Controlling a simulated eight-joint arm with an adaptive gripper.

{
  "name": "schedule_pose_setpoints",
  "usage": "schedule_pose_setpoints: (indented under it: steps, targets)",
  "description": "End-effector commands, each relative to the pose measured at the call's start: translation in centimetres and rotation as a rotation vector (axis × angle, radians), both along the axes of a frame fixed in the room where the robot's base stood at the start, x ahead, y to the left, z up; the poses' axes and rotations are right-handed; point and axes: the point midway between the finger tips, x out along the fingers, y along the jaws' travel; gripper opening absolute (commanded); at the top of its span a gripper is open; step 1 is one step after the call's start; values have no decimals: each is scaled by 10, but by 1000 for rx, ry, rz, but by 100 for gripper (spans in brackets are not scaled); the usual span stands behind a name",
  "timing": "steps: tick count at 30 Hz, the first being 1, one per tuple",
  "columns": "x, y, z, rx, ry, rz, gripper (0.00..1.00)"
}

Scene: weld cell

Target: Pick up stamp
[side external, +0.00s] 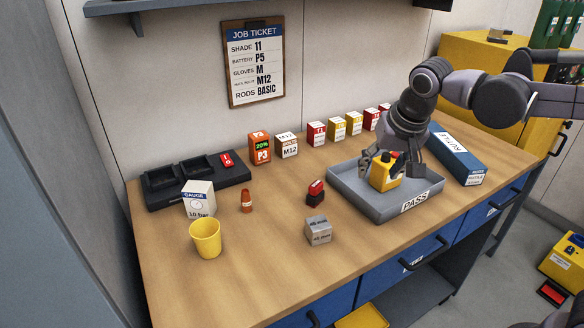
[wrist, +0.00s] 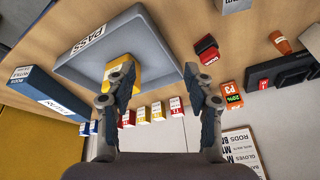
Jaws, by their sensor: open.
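A small red and black block (side external: 315,193), which looks like the stamp, stands on the wooden bench left of the grey PASS tray (side external: 352,200). In the wrist view the red and black block (wrist: 207,50) is at the upper right, beyond the right finger and clear of it. My gripper (side external: 386,163) is open above the tray, near a yellow object (side external: 386,181) with red and black parts on top. In the wrist view my open gripper (wrist: 160,75) has nothing between its fingers. The left finger partly hides the yellow object (wrist: 121,68); contact cannot be told.
A metal cube (side external: 318,230), orange marker-like piece (side external: 246,201), gauge box (side external: 199,199) and yellow cup (side external: 205,239) stand left. A black charger (side external: 235,172) and several small boxes (side external: 316,133) line the back. A blue box (side external: 458,158) lies right. Bare bench (side external: 270,255) is in front.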

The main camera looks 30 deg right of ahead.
Motion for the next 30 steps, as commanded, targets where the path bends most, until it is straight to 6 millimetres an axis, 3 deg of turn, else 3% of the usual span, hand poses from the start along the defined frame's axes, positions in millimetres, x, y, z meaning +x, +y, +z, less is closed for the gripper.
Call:
schedule_pose_setpoints:
  steps: [6, 15, 23, 30]
  targets:
    - [50, 31, 1, -7, 53, -220, 53]
    - [104, 77, -17, -48, 65, -537, 53]
    - [121, 98, -31, -73, 47, -683, 53]
    - [126, 90, -56, -74, 44, -699, 53]
